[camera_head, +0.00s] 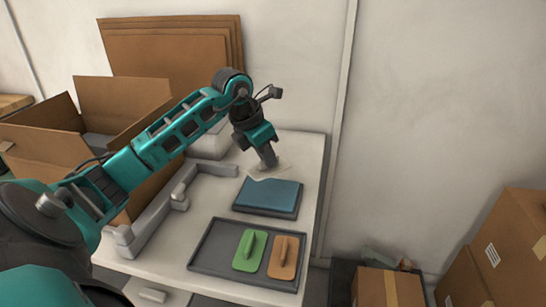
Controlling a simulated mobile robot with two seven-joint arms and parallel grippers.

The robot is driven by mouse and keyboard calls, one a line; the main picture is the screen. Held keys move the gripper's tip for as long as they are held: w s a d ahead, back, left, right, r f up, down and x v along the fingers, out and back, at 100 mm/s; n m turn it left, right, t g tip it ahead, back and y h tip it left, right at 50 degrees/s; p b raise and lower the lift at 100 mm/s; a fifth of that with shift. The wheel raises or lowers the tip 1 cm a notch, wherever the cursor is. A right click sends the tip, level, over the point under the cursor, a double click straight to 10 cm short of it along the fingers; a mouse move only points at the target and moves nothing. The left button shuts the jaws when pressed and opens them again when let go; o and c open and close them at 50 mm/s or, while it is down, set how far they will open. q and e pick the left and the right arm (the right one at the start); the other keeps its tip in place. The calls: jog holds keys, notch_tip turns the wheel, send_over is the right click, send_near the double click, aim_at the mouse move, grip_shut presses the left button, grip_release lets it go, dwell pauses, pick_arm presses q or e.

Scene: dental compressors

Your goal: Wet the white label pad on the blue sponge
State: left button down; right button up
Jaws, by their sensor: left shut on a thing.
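My left gripper (268,162) comes in from the left and points down at the back edge of the blue sponge. It is shut on the white label pad (283,172), a pale, thin piece partly hidden by the fingers. The blue sponge (268,195) lies flat in a dark shallow tray on the white table. The pad shows at the sponge's far edge; I cannot tell whether it touches the sponge. My right gripper is not in view.
A grey tray (210,258) in front holds a green pad (243,262) and an orange pad (275,268), both with handles. A grey raised frame (150,222) and an open cardboard box (125,95) stand left. Closed boxes (505,248) stand right, beyond the table (312,165).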

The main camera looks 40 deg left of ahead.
aim_at(266, 168)
pick_arm(q)
jog(key=shift+f+b, duration=0.7)
jog(key=shift+f, duration=0.2)
notch_tip(266, 168, down, 3)
jog(key=shift+r+b, duration=0.15)
jog(key=shift+b, duration=0.95)
jog(key=shift+f+b, duration=0.55)
jog(key=shift+f, duration=0.2)
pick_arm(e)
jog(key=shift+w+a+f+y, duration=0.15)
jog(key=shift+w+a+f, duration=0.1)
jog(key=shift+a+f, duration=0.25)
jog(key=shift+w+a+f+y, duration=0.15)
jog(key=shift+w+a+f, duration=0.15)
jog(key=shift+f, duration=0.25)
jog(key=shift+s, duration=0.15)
pick_arm(q)
jog(key=shift+f+b, duration=0.4)
jog(key=shift+f, duration=0.15)
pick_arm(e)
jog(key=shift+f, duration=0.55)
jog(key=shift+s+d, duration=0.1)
pick_arm(q)
jog(key=shift+r+p, duration=2.8)
jog(key=shift+r, duration=0.8)
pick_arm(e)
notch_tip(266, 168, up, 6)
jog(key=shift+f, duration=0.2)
